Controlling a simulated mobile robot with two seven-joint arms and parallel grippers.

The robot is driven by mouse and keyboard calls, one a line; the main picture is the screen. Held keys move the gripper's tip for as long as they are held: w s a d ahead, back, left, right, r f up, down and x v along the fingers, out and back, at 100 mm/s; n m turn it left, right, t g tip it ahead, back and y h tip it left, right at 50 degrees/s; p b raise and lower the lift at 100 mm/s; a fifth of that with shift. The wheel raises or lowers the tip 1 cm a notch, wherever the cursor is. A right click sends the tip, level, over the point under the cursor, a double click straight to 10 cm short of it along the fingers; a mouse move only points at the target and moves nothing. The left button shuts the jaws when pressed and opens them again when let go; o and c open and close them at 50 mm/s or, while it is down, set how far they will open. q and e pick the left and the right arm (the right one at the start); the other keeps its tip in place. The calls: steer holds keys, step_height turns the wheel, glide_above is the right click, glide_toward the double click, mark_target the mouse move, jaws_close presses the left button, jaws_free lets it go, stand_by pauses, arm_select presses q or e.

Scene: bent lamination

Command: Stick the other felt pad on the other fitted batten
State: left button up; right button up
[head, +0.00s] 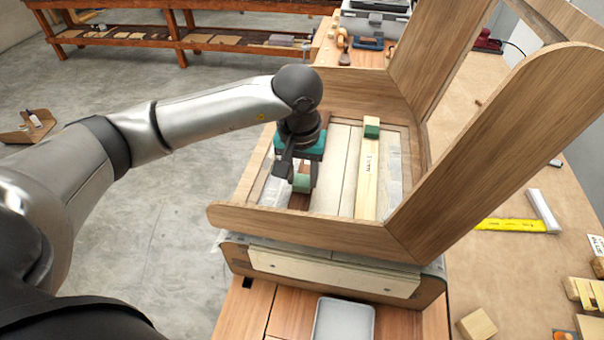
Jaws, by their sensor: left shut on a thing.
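My left gripper (301,187) reaches down inside the bent wooden frame (310,232), at its left side. It is shut on a small pale green block (302,181), which looks like the felt pad. The gripper hides much of what lies under it, and I cannot tell whether the block touches the surface below. A pale batten (366,185) with small dark writing lies lengthwise in the frame to the right. Another green-topped block (371,126) sits at its far end. My right gripper is not in view.
The frame's tall side (500,140) rises at the right. A grey tray (343,320) lies in front. A yellow ruler (512,225) and wooden blocks (477,326) lie on the bench at the right. A low shelf (190,35) stands at the back left.

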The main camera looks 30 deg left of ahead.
arm_select(q)
steer(key=shift+f+b, duration=0.4)
steer(key=shift+b, duration=0.05)
stand_by(0.5)
steer(key=o, duration=1)
steer(key=shift+o, duration=0.2)
steer(key=shift+r+p, duration=1.85)
steer(key=shift+r, duration=1.7)
